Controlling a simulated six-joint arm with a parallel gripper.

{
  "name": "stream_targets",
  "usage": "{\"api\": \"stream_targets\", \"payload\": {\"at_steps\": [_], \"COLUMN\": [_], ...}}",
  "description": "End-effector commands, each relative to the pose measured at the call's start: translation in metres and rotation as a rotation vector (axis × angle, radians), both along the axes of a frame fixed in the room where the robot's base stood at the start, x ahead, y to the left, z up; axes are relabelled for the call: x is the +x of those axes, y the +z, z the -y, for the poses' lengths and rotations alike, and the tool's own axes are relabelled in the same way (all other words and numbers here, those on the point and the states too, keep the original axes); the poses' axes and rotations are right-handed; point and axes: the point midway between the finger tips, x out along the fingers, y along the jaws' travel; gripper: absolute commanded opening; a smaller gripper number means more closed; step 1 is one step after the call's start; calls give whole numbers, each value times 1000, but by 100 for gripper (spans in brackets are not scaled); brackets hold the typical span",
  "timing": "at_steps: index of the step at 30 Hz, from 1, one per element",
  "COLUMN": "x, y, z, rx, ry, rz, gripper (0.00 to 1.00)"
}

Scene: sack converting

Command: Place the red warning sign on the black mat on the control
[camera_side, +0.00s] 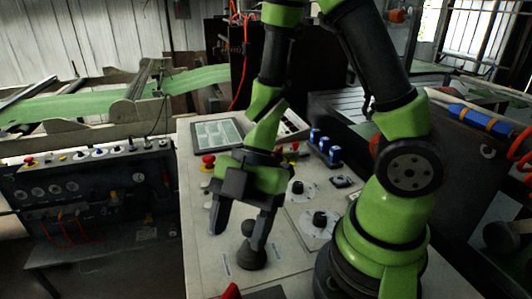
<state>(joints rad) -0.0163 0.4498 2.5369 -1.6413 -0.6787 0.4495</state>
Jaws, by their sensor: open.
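My gripper (237,239) is open and points down over the light control panel (205,258). Nothing shows between its fingers. The right finger is in front of or close to a round black knob (252,257); I cannot tell if they touch. A small red piece (231,291) is at the bottom edge of the view, mostly cut off. It may be the red warning sign. A dark flat patch (268,293) shows beside it on the panel, also cut off; it may be the black mat. The gripper is above and behind both in the picture.
The panel carries a screen (217,134), a red mushroom button (208,161), blue switches (323,143) and black rotary knobs (320,219) that stand up. A darker console (90,195) with dials stands at left. The panel's left front part is mostly bare.

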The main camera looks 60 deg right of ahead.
Motion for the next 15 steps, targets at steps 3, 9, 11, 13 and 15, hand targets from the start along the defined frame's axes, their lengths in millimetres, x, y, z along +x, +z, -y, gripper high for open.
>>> {"api": "stream_targets", "payload": {"at_steps": [3,9,11,13,15], "x": [26,77,73,56,33], "y": [13,89,113,136,151], "z": [10,72,92,109,115], "rx": [-55,-185,-181,-140,-65], "ry": [-147,-816,-1051,-1304,-1518], "rz": [108,380,397,363,274], "gripper": [58,58,58,58,58]}}
